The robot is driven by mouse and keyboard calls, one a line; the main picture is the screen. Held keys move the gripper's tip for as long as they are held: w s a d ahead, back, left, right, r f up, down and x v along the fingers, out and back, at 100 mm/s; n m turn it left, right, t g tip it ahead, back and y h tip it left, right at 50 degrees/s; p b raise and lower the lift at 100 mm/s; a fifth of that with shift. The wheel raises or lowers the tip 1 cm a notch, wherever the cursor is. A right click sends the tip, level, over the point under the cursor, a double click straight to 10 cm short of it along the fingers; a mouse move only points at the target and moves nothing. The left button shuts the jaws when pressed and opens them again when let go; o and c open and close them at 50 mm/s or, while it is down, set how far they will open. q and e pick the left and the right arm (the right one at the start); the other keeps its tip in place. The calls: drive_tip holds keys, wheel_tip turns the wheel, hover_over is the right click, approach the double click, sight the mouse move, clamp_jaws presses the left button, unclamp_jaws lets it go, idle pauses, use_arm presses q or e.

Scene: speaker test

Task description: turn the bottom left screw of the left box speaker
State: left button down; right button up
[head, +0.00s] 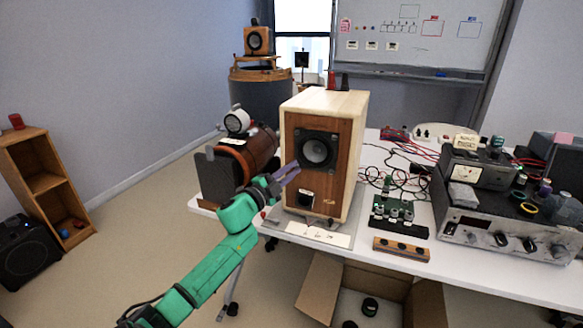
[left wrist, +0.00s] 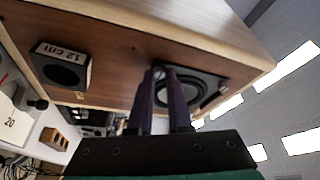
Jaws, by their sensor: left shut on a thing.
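The box speaker (head: 349,130) stands upright on the white table, with pale wood sides and a brown front. Its square black driver (head: 318,150) sits in the upper front, and a small black port (head: 306,198) lies below. My left gripper (head: 297,166) reaches the driver's bottom left corner, its purple fingers closed on the screw there. In the left wrist view the fingers (left wrist: 160,76) meet at the edge of the driver (left wrist: 196,92). The screw is mostly hidden between the fingertips. The port (left wrist: 62,70) shows there with a "12 cm" label. My right gripper is not in view.
A brown cylinder (head: 256,150) with a gauge stands left of the speaker. A green circuit board (head: 393,211), a wooden block with knobs (head: 401,249) and a silver amplifier (head: 500,228) lie to the right. An open cardboard box (head: 318,291) is below the table's front edge.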

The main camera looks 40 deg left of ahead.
use_arm(q)
drive_tip(key=shift+f+m, duration=0.1)
drive_tip(key=shift+m, duration=0.3)
drive_tip(key=c, duration=0.8)
unclamp_jaws()
drive_tip(key=shift+c, duration=0.2)
drive_tip(key=shift+s, duration=0.1)
drive_tip(key=s+f, duration=0.2)
drive_tip(key=s, duration=1.2)
drive_tip(key=shift+a, duration=0.25)
drive_tip(key=shift+s, duration=0.1)
